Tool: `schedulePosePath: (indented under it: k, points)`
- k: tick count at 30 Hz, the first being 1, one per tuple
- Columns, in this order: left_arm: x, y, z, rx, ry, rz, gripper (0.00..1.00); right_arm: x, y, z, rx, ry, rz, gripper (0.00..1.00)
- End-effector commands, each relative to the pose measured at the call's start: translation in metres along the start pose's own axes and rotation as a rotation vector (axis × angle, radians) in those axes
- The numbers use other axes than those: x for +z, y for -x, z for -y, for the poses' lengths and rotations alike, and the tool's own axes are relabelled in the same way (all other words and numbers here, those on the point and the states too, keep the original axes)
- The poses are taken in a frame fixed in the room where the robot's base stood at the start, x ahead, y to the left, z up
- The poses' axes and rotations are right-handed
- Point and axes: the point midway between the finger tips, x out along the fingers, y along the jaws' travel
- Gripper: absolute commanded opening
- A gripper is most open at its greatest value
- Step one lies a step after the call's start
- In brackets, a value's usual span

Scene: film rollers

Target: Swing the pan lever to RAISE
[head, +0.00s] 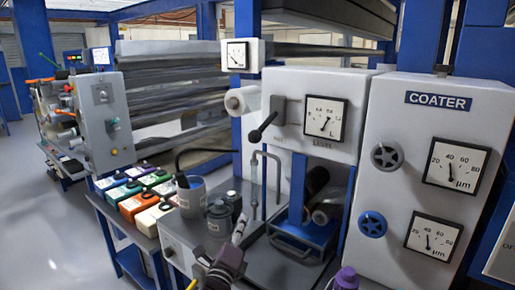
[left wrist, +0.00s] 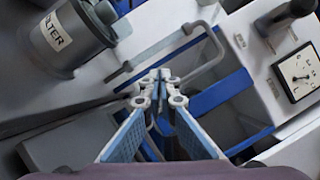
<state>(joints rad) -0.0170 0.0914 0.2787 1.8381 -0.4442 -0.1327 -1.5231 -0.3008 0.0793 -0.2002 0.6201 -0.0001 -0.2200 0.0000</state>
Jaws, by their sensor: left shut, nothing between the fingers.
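The pan lever (head: 264,127) is a dark arm with a black ball knob, on the front of the light grey coater housing, left of the LEVEL gauge (head: 324,117). Its knob points down and to the left; the labels beside it are too small to read. In the left wrist view the lever (left wrist: 285,14) is at the top right. My left gripper (head: 241,226) is below the lever and apart from it, over the grey bench. Its fingers (left wrist: 160,78) are shut and empty in the left wrist view.
A dark FILTER canister (left wrist: 72,38) and a bent grey pipe (head: 265,158) stand near my left gripper. A blue-framed opening with rollers (head: 328,205) is right of it. Coloured containers (head: 133,201) line the left bench.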

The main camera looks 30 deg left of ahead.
Motion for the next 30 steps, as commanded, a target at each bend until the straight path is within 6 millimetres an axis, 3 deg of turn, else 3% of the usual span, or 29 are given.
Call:
schedulePosePath:
  k: [4,12,18,30]
  points:
    - [0.026,-0.028,0.040,-0.191,-0.324,0.089,0.00,0.000,0.000,-0.001,0.001,0.000,-0.001,0.00]
    - [0.047,-0.043,0.098,-0.446,-0.825,0.282,0.00,-0.001,0.000,-0.001,0.001,0.000,-0.001,0.00]
    - [0.049,-0.042,0.117,-0.529,-1.005,0.374,0.00,-0.001,0.000,-0.001,0.001,0.000,-0.001,0.00]
    - [0.048,-0.042,0.120,-0.545,-1.038,0.391,0.00,-0.001,0.000,-0.001,0.001,0.000,-0.001,0.00]
